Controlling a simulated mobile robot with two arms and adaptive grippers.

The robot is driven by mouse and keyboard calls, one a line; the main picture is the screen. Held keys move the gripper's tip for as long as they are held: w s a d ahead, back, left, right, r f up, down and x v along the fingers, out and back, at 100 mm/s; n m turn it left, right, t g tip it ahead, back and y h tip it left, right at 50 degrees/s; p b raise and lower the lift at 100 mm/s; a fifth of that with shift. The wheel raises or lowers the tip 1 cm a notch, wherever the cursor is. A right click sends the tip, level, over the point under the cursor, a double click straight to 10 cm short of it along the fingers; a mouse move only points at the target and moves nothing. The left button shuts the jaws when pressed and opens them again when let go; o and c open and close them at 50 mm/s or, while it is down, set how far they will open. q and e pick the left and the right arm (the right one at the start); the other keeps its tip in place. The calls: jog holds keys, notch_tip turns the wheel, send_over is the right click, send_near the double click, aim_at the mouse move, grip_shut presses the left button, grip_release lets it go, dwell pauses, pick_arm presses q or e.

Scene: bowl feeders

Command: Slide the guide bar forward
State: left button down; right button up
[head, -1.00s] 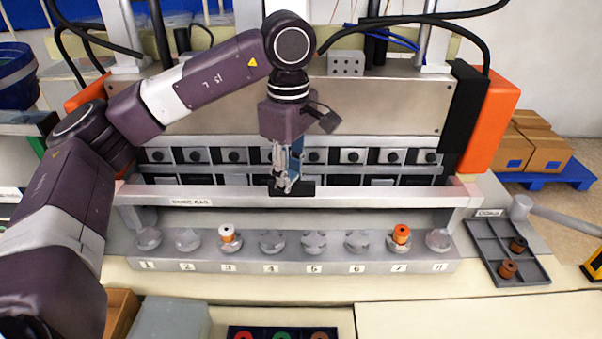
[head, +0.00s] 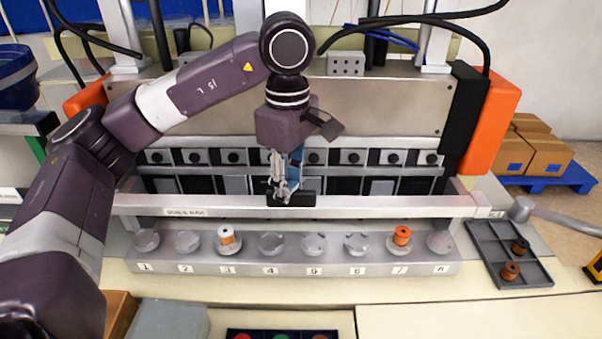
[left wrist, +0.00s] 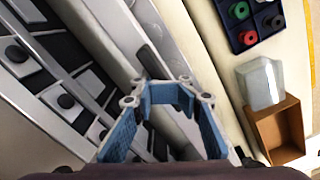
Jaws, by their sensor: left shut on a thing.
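The guide bar (head: 385,206) is a long silver bar that runs across the front of the machine, with a small label on its left part. A black handle (head: 307,199) sits at its middle. My left gripper (head: 284,195) points down and is shut on this handle. In the left wrist view the blue-padded fingers of my left gripper (left wrist: 170,92) reach to the bar, which runs diagonally there. The fingers and the wrist hide part of the handle. My right gripper is in neither view.
A numbered rail (head: 335,267) with round seats stands in front of the bar. A white-and-orange spool (head: 227,238) is on seat 3, an orange spool (head: 401,237) on seat 7.

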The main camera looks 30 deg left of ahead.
pick_arm(q)
jog(key=shift+w+r+p, duration=0.15)
jog(key=shift+r+p, duration=0.15)
jog(key=shift+p, duration=0.15)
notch_tip(320, 180, up, 6)
jog(key=p, duration=0.4)
jog(key=shift+f, duration=0.2)
notch_tip(320, 180, up, 2)
jog(key=shift+r+p, duration=0.25)
jog(key=shift+p, duration=0.9)
jog(key=shift+w, duration=0.15)
